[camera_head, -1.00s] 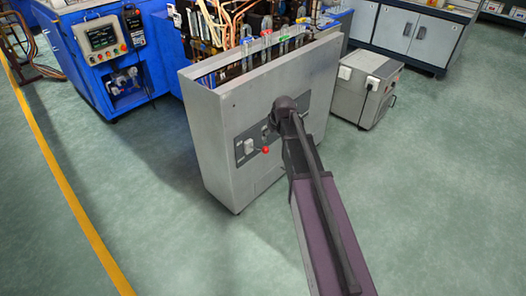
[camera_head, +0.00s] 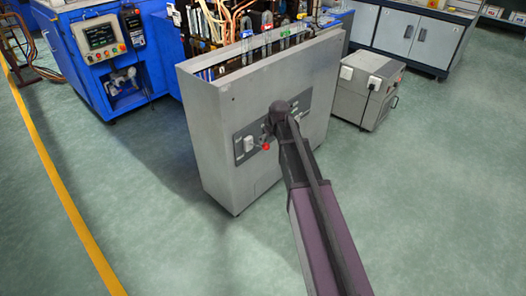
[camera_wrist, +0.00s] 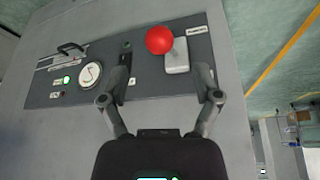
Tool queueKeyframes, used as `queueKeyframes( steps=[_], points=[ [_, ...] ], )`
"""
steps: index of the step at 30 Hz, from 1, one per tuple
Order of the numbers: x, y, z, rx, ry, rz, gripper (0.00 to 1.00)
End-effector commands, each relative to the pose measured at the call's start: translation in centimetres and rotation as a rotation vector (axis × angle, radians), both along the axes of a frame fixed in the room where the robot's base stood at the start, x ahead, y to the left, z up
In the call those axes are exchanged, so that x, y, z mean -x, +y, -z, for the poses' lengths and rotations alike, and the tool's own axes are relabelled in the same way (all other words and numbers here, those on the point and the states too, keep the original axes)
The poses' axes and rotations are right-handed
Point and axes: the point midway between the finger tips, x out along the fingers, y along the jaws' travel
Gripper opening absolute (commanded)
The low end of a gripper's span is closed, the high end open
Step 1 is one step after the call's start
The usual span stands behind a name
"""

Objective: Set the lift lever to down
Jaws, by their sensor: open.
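The lift lever (camera_wrist: 160,40) has a red ball knob and a pale base plate on a dark control panel. In the head view its red knob (camera_head: 266,147) shows low on the panel's left part. My gripper (camera_wrist: 165,82) is open and empty in the wrist view. Its fingers are spread on either side, with the knob and base ahead between them, apart from the fingers as far as I can tell. In the head view my arm hides the gripper and part of the panel.
The panel (camera_wrist: 110,80) also carries a round dial (camera_wrist: 90,74), a black handle (camera_wrist: 70,47) and small indicators. It is set in a grey metal cabinet (camera_head: 215,125). A grey box unit (camera_head: 368,90) stands to the right.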

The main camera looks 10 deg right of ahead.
Motion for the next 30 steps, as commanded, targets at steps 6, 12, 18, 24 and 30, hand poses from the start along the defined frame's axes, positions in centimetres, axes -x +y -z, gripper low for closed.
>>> queueKeyframes(
  steps=[6, 12, 18, 24, 30],
  points=[
    [-0.8, 0.2, 2.1, 0.0, 0.0, 0.0, 0.81],
    [-1.4, 0.4, 3.7, 0.0, 0.0, 0.0, 0.81],
    [-1.9, 0.5, 5.0, 0.0, 0.0, 0.001, 0.81],
    [-2.3, 0.6, 5.8, 0.0, 0.0, 0.001, 0.81],
    [-2.4, 0.7, 6.0, 0.0, 0.0, 0.001, 0.81]
  ],
)
